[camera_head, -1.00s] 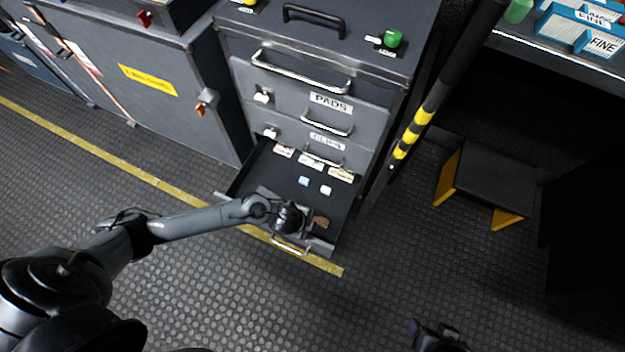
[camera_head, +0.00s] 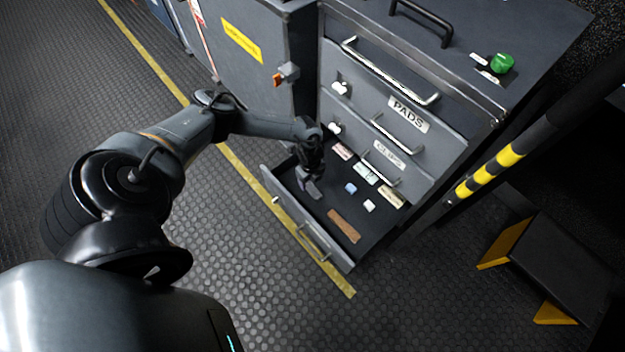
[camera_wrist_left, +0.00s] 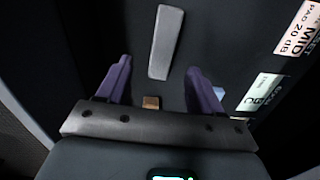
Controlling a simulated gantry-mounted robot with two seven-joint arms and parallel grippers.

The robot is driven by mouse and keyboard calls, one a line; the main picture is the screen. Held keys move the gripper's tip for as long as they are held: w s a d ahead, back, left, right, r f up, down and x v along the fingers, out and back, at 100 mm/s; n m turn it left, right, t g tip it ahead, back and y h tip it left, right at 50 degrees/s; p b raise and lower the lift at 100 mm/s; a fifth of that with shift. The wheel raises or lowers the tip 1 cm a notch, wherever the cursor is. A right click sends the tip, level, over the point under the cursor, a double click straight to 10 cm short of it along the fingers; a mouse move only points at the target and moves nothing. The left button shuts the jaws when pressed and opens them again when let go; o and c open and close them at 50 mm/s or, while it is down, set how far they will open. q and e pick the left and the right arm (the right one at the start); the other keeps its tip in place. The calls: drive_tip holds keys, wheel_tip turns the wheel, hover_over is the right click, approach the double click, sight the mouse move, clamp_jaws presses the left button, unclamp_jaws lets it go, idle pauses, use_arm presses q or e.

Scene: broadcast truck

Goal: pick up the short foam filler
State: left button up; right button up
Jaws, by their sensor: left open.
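My left gripper (camera_head: 309,176) is over the left part of the open drawer, pointing down. In the left wrist view its two purplish fingers (camera_wrist_left: 158,90) are spread wide with nothing between the tips. A light grey, slightly tapered bar (camera_wrist_left: 165,42) lies on the dark drawer floor just beyond the fingers, apart from them. It looks like the foam filler, but no label confirms this. A brown strip (camera_head: 343,225) lies in the drawer to the right of the gripper; a brown end (camera_wrist_left: 151,102) shows between the fingers, partly hidden by the gripper body. My right gripper is out of view.
The drawer front (camera_head: 305,228) stands pulled out over the floor. A blue block (camera_head: 350,188) and a white block (camera_head: 369,205) lie in the drawer, before several labels along its back. Closed drawers with handles (camera_head: 397,133) rise behind. A striped post (camera_head: 490,173) stands right.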

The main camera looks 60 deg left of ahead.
sight(311, 187)
use_arm(q)
wheel_tip(311, 187, down, 2)
drive_tip(key=shift+s+f+b, duration=0.15)
drive_tip(key=shift+f+b, duration=0.05)
drive_tip(key=shift+b, duration=0.25)
drive_tip(key=shift+w+a+f+b, duration=0.1)
drive_tip(key=shift+w+f+b, duration=0.15)
drive_tip(key=shift+f+b, duration=0.15)
wheel_tip(311, 187, down, 4)
drive_tip(key=b, duration=0.4)
drive_tip(key=shift+w+f, duration=0.1)
drive_tip(key=shift+f, duration=0.1)
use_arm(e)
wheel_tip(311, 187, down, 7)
use_arm(q)
drive_tip(key=shift+c, duration=0.2)
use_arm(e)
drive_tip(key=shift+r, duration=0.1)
use_arm(q)
drive_tip(key=c, duration=1.1)
